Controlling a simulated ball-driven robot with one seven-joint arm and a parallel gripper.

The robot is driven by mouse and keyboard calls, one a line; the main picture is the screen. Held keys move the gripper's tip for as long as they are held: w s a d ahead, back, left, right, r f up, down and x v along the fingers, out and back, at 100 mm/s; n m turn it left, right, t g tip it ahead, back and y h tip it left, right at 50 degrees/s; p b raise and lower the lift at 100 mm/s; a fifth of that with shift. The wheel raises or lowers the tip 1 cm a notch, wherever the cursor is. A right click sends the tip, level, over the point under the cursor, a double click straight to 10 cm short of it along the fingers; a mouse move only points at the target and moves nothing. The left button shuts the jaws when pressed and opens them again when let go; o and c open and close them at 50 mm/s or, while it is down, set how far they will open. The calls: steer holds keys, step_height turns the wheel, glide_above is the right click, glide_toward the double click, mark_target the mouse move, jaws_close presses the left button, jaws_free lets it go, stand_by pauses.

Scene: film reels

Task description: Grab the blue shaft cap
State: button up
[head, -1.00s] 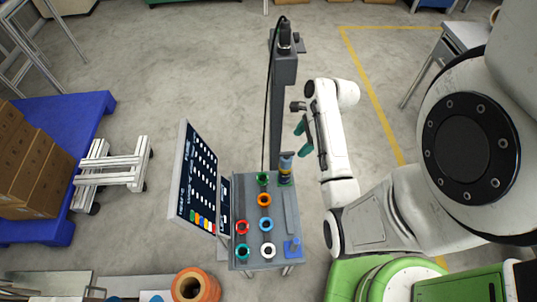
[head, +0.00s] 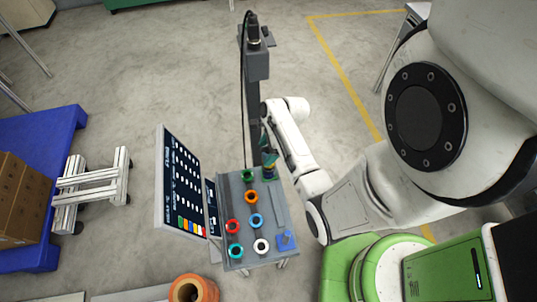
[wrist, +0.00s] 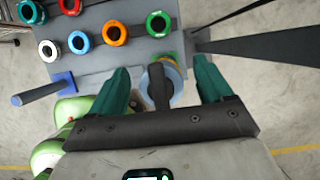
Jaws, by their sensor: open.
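A light blue round piece (wrist: 176,92) with a dark bar over it, which looks like the blue shaft cap, lies between the fingers of my gripper (wrist: 161,68) in the wrist view. The gripper is open, with one green finger on each side of the piece. I cannot tell whether either finger touches it. In the head view my gripper (head: 267,146) is over the banded post (head: 269,174) at the far right of the grey bench (head: 235,195). The gripper mostly hides the post's top there.
The bench holds several coloured rings, including a blue ring (head: 256,220) and an orange ring (head: 251,196). A blue upright peg (head: 286,239) stands at its near right corner. A screen (head: 181,185) stands at the left; a tall grey column (head: 254,90) rises behind.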

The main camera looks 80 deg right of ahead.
steer(key=shift+f, duration=0.15)
steer(key=c, duration=1.2)
